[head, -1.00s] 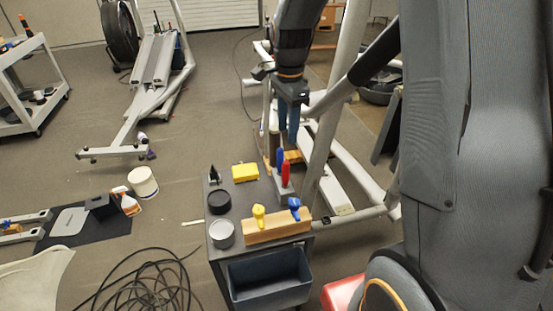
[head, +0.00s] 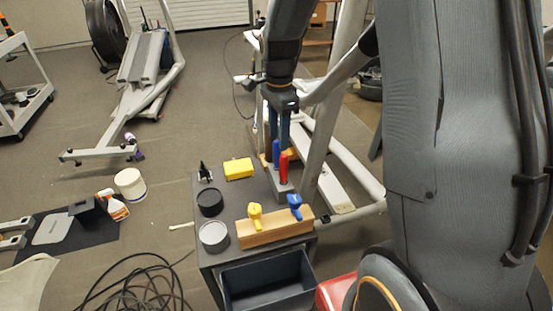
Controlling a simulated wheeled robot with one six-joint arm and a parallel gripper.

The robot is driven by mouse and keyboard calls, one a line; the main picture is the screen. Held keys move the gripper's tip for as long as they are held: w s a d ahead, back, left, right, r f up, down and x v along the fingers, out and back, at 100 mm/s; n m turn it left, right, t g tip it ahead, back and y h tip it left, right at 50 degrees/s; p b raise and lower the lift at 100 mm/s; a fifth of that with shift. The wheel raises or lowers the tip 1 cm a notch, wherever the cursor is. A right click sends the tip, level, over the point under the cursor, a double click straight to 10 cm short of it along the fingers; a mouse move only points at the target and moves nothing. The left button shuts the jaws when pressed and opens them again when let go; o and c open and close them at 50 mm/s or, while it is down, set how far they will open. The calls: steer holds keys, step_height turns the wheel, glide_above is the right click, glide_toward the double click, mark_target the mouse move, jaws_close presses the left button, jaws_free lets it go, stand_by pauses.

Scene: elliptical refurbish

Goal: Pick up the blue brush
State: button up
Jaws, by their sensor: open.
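Two upright handles, one blue (head: 276,153) and one red (head: 284,166), stand in a small grey holder (head: 283,189) on the cart top. A second blue-topped item (head: 295,205) stands in a wooden block (head: 270,233) beside a yellow-topped one (head: 255,213). I cannot tell from their shape which blue item is the brush; bristles are not visible. My gripper (head: 278,140) is open, with blue fingers pointing down. It is just above or behind the upright blue handle, and the fingertips partly overlap it in the picture. Contact cannot be told.
The cart top (head: 216,178) also holds a yellow block (head: 238,168), a black round container (head: 210,202) and a grey round container (head: 214,236). A dark bin (head: 268,282) hangs at its front. Elliptical frame bars (head: 335,130) rise close to the right.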

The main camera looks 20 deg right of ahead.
steer(key=p, duration=0.2)
glide_above(277, 167)
steer(key=shift+w+d+f, duration=0.1)
steer(key=shift+w+f, duration=0.1)
steer(key=shift+f, duration=1.3)
steer(key=shift+w+f, duration=0.2)
steer(key=shift+f, duration=1.25)
jaws_close()
